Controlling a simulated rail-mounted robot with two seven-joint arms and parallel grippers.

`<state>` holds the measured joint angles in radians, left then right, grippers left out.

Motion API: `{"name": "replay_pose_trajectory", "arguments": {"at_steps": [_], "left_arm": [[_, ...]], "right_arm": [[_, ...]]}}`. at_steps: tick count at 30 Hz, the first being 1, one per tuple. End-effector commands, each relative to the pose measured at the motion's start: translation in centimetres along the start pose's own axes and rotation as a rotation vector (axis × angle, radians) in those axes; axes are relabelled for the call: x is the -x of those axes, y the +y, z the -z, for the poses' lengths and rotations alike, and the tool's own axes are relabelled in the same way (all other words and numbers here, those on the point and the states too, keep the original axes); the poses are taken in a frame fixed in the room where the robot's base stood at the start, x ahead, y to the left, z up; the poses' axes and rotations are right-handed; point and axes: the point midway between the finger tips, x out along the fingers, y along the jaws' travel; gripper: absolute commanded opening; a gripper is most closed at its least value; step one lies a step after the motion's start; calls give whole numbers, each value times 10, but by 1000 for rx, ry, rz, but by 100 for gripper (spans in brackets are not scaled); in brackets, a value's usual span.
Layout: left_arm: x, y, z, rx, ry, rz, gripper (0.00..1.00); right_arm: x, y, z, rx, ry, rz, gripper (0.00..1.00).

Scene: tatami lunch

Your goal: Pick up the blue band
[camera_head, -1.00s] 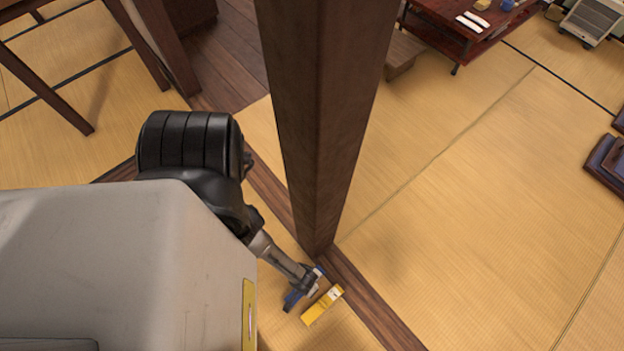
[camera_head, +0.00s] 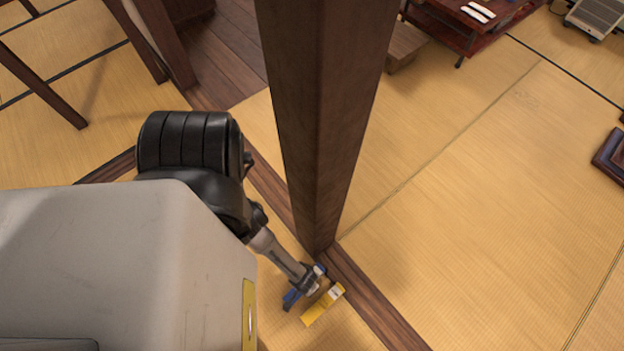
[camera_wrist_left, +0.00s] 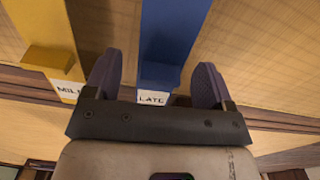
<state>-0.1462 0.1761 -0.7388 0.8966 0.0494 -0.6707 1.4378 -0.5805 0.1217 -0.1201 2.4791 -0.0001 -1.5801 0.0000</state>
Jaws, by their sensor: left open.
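The blue band (camera_head: 291,299) lies on the tatami at the foot of the wooden post, partly hidden by my left gripper (camera_head: 312,287). In the left wrist view the blue band (camera_wrist_left: 168,38) runs between the two spread fingers of my left gripper (camera_wrist_left: 157,82), with a white label reading "LATE" at its near end. The fingers are open; I cannot tell whether they touch it or are still above it. My right gripper is in neither view.
A yellow band (camera_head: 322,306) lies beside the blue one; its label, partly hidden in the wrist view, starts "MIL". A thick wooden post (camera_head: 322,120) stands close behind my gripper. A low red table (camera_head: 470,25) is far off.

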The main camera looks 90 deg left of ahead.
Motion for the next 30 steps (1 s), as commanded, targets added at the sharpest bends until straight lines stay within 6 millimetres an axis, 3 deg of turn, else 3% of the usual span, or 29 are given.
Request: {"name": "replay_pose_trajectory", "arguments": {"at_steps": [3,15,30], "left_arm": [[1,0,0,0,0,0,76],[1,0,0,0,0,0,37],[12,0,0,2,0,0,36]], "right_arm": [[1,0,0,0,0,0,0],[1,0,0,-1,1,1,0],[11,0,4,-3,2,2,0]]}}
